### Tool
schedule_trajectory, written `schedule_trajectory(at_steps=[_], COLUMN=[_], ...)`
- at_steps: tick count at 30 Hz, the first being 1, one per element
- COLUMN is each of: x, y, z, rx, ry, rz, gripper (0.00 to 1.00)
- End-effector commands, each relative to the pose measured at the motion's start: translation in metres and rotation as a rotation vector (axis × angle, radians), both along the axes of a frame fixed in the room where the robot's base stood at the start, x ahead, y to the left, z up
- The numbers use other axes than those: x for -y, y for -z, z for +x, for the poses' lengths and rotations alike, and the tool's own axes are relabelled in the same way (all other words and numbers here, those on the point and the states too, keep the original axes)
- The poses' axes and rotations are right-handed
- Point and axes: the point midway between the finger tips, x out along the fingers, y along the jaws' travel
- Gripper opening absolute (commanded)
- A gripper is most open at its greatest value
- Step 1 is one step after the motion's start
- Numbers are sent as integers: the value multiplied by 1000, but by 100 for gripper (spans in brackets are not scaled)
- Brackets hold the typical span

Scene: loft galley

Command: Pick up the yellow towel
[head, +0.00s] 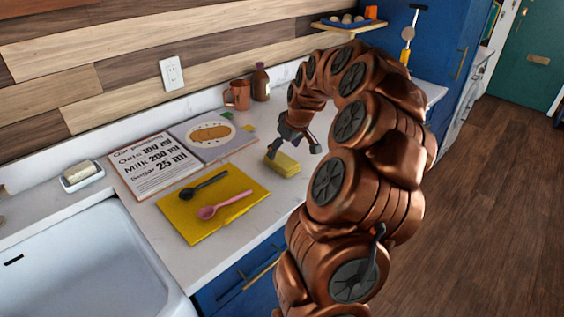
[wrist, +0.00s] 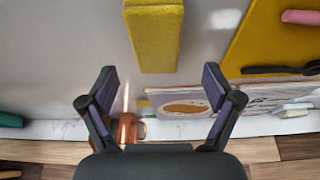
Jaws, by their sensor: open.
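A small yellow block (head: 283,164), which looks like the folded towel, lies on the pale counter below my gripper. In the wrist view it shows a fuzzy surface (wrist: 155,38) at the top middle, cut off by the frame edge. My gripper (head: 294,152) is open and empty, just above the block. In the wrist view the two fingers (wrist: 160,82) stand wide apart, and the block's near end lies in line with the gap between them. I cannot tell whether a fingertip touches it.
A flat yellow mat (head: 195,226) with a black spoon (head: 204,186) and a pink spoon (head: 226,205) lies left of the block. An open recipe book (head: 150,165), copper mug (head: 237,95) and brown bottle (head: 260,82) are behind. A sink (head: 90,270) is at left.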

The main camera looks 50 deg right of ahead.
Motion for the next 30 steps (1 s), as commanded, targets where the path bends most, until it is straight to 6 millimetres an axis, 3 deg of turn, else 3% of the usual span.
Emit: schedule_trajectory(at_steps=[5,16,25,30], x=[1,5,6,6], y=[9,47,52,52], z=[2,12,14,14], rx=[-4,-4,-1,-1], ry=[0,-2,0,-1], rz=[3,4,1,2], gripper=[90,90,90,72])
